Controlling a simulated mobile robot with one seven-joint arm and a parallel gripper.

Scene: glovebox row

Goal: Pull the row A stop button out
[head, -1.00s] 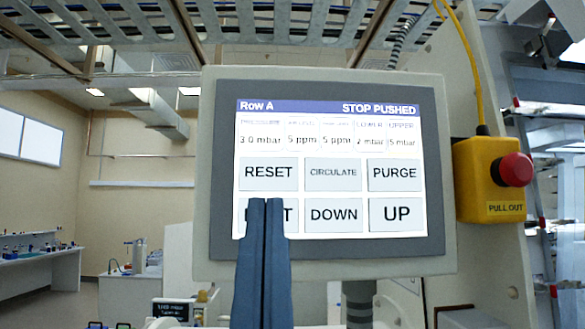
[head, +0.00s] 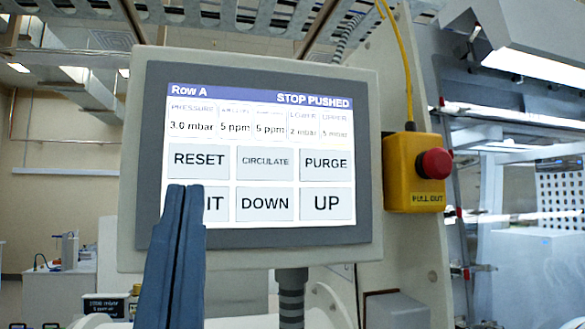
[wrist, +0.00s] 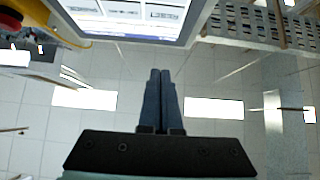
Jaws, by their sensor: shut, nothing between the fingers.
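The row A stop button (head: 434,163) is a red mushroom knob on the right side of a yellow box (head: 401,176) labelled PULL OUT. The box is fixed to a pale upright to the right of the screen. The panel screen (head: 262,205) reads "Row A" and "STOP PUSHED". My gripper (head: 184,192) shows blue-grey fingers closed together with nothing between them, in front of the screen's lower left, well left of the button. In the wrist view my gripper (wrist: 160,75) points up toward the screen's edge, and the red knob (wrist: 14,19) shows at the upper left corner.
A yellow cable (head: 403,70) runs up from the box. The grey panel housing (head: 128,190) stands on a post (head: 291,300). A grey box (head: 396,309) sits low below the button. Open space shows right of the button, before a lit glass enclosure (head: 530,260).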

